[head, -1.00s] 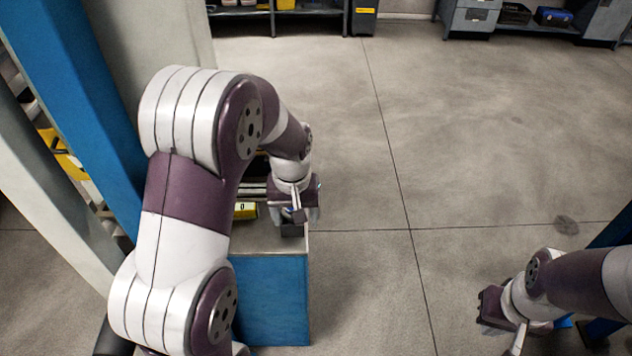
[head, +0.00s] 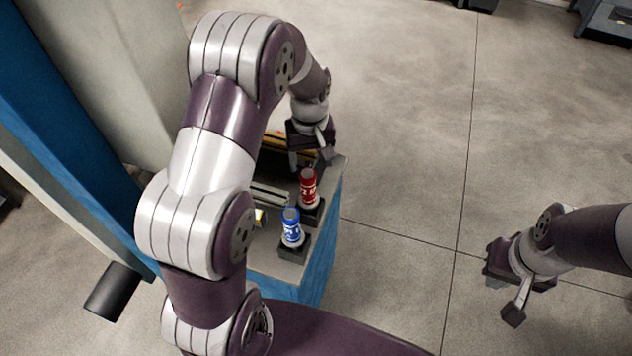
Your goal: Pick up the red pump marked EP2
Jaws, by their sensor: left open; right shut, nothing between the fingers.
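A red pump (head: 308,186) stands upright in a dark square holder on the grey top of a blue cabinet (head: 322,262). Its marking is too small to read for sure. A blue pump (head: 292,228) stands upright in a similar holder just in front of it. My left gripper (head: 312,162) is above the cabinet's far end, just behind the red pump and apart from it as far as I can see. It is open and empty, its fingers partly hidden. My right gripper (head: 500,296) is off to the right over the floor, shut and empty.
Yellow parts (head: 292,148) and a metal rail (head: 268,194) lie on the cabinet top, partly behind my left arm. A blue upright (head: 70,140) stands at the left. The floor (head: 410,130) right of the cabinet is clear. Dark units stand at the far right.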

